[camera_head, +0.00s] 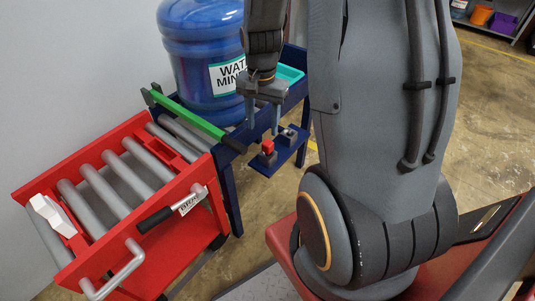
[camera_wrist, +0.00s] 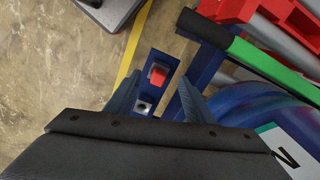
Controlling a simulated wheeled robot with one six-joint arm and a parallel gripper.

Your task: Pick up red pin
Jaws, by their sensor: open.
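The red pin (camera_head: 267,147) stands on a small blue shelf (camera_head: 266,170) at the side of the blue stand. A dark grey block sits around its lower part. My gripper (camera_head: 262,122) is open and empty above the pin and apart from it, pointing down. In the wrist view the red pin (camera_wrist: 158,73) shows between and just beyond the two fingertips (camera_wrist: 159,88). A second grey holder (camera_wrist: 143,105) sits on the same shelf beside the pin, with no red pin in it.
A large blue water jug (camera_head: 200,60) stands on the blue stand, close behind my gripper. A green bar (camera_head: 195,119) with a dark end lies between it and the red roller cart (camera_head: 70,270). Bare floor is open right of the shelf.

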